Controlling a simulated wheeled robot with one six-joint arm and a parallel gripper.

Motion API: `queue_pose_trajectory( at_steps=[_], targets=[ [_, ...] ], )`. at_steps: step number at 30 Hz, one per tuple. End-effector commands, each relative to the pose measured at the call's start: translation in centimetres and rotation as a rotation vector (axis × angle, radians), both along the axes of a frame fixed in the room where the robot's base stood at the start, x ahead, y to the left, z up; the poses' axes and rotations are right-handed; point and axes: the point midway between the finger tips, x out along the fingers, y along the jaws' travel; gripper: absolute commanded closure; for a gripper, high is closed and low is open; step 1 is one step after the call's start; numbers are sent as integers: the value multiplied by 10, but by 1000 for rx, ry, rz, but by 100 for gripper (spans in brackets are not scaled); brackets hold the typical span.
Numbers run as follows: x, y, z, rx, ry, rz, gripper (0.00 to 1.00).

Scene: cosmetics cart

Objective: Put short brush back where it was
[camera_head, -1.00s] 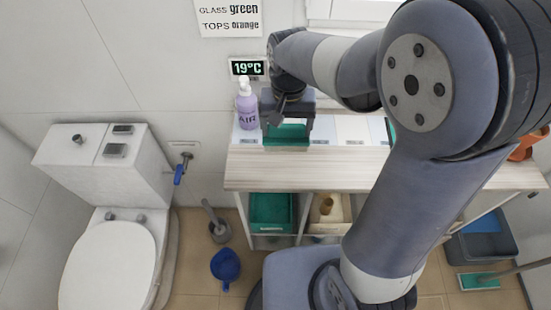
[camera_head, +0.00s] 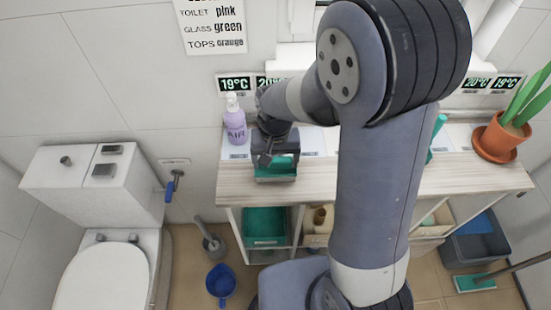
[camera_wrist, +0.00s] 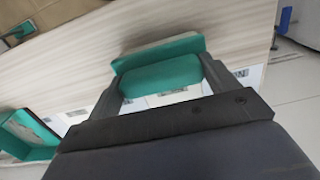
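The short brush is a teal block with a paler face, shown in the head view (camera_head: 275,173) just above or on the wooden top (camera_head: 330,178), near its front edge. I cannot tell whether it touches the top. My gripper (camera_head: 277,160) points down over it, right of the lilac AIR bottle (camera_head: 235,127). In the wrist view, the brush (camera_wrist: 165,76) spans the space between the two fingers of my gripper (camera_wrist: 162,66), which look closed on its sides. White label cards (camera_head: 312,140) lie along the back of the top; my arm hides part of the row.
A teal bin (camera_head: 265,224) stands in the shelf below. A potted plant (camera_head: 497,138) stands at the right end of the top. Small temperature displays (camera_head: 235,85) hang on the wall behind. The toilet (camera_head: 115,255) is at left, a blue jug (camera_head: 220,283) on the floor.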

Motion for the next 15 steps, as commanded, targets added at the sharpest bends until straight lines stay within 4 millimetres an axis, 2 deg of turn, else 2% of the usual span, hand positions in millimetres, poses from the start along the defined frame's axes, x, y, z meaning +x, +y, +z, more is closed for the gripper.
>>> queue_pose_trajectory(
  at_steps=[1, 6, 15],
  targets=[
    [0, 0, 0, 0, 0, 0, 14],
    [0, 0, 0, 0, 0, 0, 0],
    [0, 0, 3, 0, 0, 0, 0]
  ],
)
